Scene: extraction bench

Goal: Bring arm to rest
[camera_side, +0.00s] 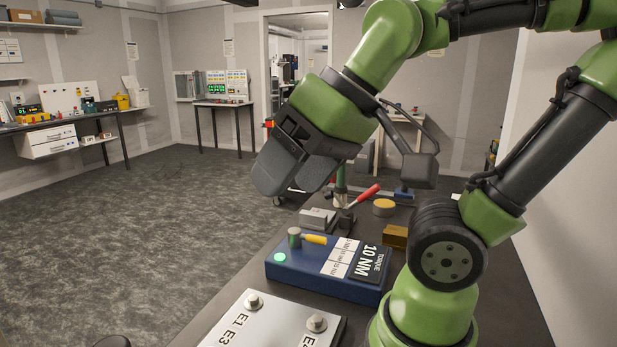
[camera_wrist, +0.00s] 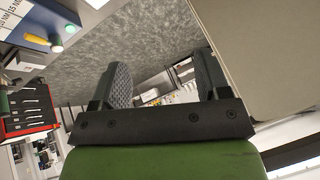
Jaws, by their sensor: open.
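My gripper (camera_side: 300,170) is held up above the far part of the bench in the side view, tilted down to the left. Its two dark, padded fingers are apart with nothing between them. In the wrist view my gripper (camera_wrist: 165,85) also shows open and empty, with floor and distant furniture seen beyond the gap. It touches nothing in either view.
Below on the dark bench (camera_side: 250,275) are a blue torque box (camera_side: 318,288), a white panel (camera_side: 262,328) with metal knobs, a red-handled tool (camera_side: 362,196), a grey block (camera_side: 318,219) and a brass block (camera_side: 395,237). Open floor (camera_side: 150,220) lies left.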

